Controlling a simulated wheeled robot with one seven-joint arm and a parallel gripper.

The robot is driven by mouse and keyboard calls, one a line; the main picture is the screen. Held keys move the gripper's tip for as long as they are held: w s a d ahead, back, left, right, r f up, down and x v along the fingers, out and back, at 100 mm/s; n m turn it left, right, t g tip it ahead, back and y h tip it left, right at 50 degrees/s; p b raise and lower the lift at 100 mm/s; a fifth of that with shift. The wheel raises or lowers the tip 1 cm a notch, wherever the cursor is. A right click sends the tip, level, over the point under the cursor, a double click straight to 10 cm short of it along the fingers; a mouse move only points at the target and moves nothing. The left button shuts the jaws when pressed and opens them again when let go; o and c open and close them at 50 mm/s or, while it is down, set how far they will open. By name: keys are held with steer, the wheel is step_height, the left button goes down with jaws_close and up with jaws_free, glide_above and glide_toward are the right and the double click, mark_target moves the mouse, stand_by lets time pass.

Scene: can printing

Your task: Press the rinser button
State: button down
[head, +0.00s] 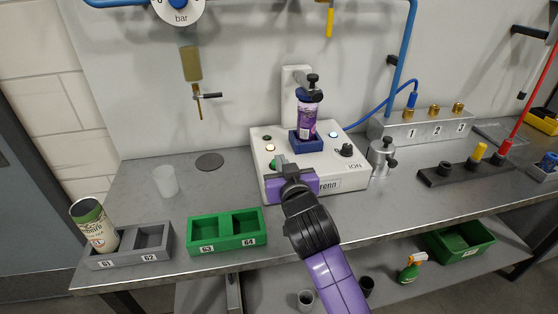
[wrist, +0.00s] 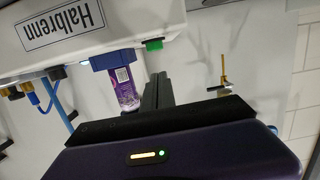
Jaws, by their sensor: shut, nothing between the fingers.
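The rinser (head: 330,175) is a white box on the bench, marked ION and, in the wrist view, Halbrenn (wrist: 60,25). A green button (head: 279,161) is on its front left; it also shows in the wrist view (wrist: 153,44). A purple can (head: 307,118) stands in a blue holder (head: 306,144) on the rinser, under a black-knobbed nozzle. My gripper (wrist: 158,76) is shut and empty, its fingertips just short of the green button in the wrist view. In the head view my purple gripper body covers the rinser's front left; contact with the button cannot be told.
A grey tray (head: 128,258) with a tilted can (head: 94,225), a green tray (head: 228,244) and a clear cup (head: 165,182) are on the left. A metal cylinder (head: 381,158) and a black rack (head: 465,172) are on the right.

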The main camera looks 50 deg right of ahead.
steer(key=v, duration=0.6)
steer(key=shift+s+b, duration=0.2)
steer(key=shift+b, duration=0.2)
steer(key=shift+a+r, duration=0.15)
steer(key=a+r+n+t+y, duration=0.1)
steer(key=a+r+n+t, duration=0.2)
steer(key=a+r+t, duration=0.1)
steer(key=s+a+f+n+t+y, duration=0.1)
steer(key=s+a+f+n+y, duration=0.2)
steer(key=s+a+f+y, duration=0.35)
steer(key=s+a+f+g, duration=0.1)
steer(key=s+a+f, duration=0.1)
steer(key=s, duration=0.6)
steer(key=s+a+f+g+y, duration=0.1)
steer(key=s+a+f, duration=0.2)
steer(key=s, duration=0.5)
steer(key=s+a+f+g, duration=0.1)
steer(key=s+a+f, duration=0.2)
steer(key=s, duration=0.5)
steer(key=shift+s+a+f+n+g, duration=0.25)
steer(key=shift+a+n+g, duration=0.05)
